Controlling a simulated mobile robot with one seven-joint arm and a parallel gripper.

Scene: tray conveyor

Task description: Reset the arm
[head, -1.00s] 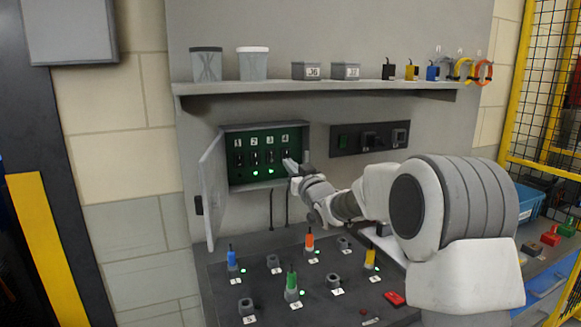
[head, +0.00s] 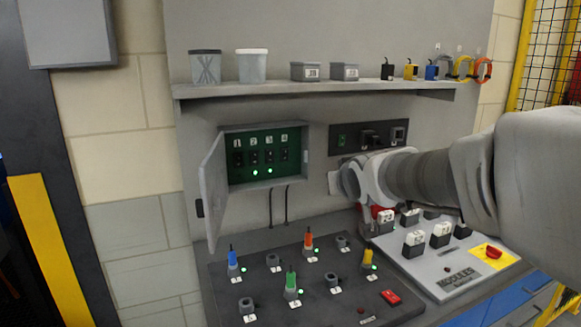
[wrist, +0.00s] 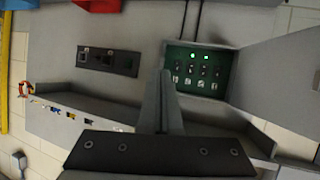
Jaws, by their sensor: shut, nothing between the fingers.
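My gripper (wrist: 163,78) is shut and empty in the wrist view, its two fingers pressed together. In the head view my arm reaches in from the right, with its wrist end in front of the wall below the black control strip; the fingertips are not clear there. The open switch box (head: 307,155) with its green panel hangs on the wall to the left, apart from my arm. Its panel has numbered switches and two lit green lights. The box also shows upside down in the wrist view (wrist: 228,72).
The box's grey door (head: 213,190) hangs open to the left. A shelf (head: 320,90) with cups, small boxes and coloured items runs above. A dark board (head: 330,306) with coloured plugs and sockets lies below. A grey modules tray (head: 425,270) lies to the right, under my arm.

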